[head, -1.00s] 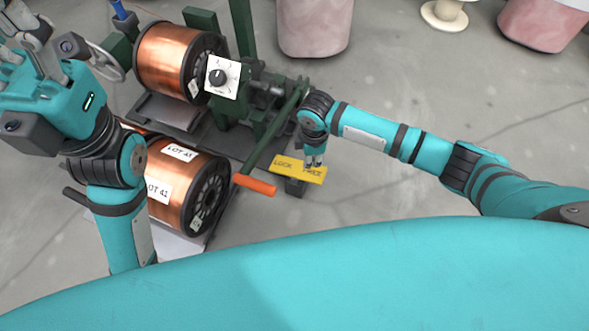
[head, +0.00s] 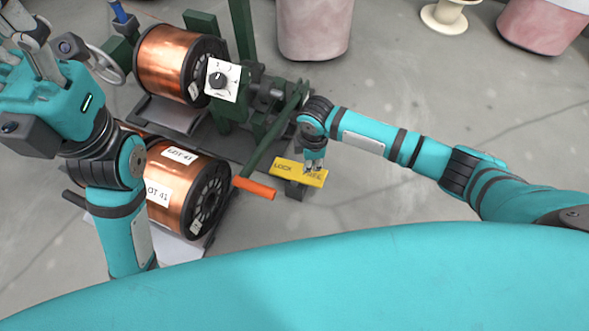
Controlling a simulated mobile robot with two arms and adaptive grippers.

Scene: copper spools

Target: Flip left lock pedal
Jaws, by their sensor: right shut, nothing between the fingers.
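The yellow lock pedal (head: 286,170) sits low on a dark support, to the right of the orange-ended lever. It reads LOCK on its left end and FREE on its right end. My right gripper (head: 314,168) is shut and empty, pointing down over the FREE end and partly hiding that word. Its fingertips are at or just above the pedal; I cannot tell whether they touch. My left gripper (head: 26,38) is raised at the upper left, away from the pedal. Its fingers are partly cut off by the frame edge.
Two copper spools, an upper one (head: 165,62) and a lower one (head: 160,205), sit on the green machine. A green lever with an orange handle (head: 255,188) lies just left of the pedal. Pink drums (head: 313,28) stand behind.

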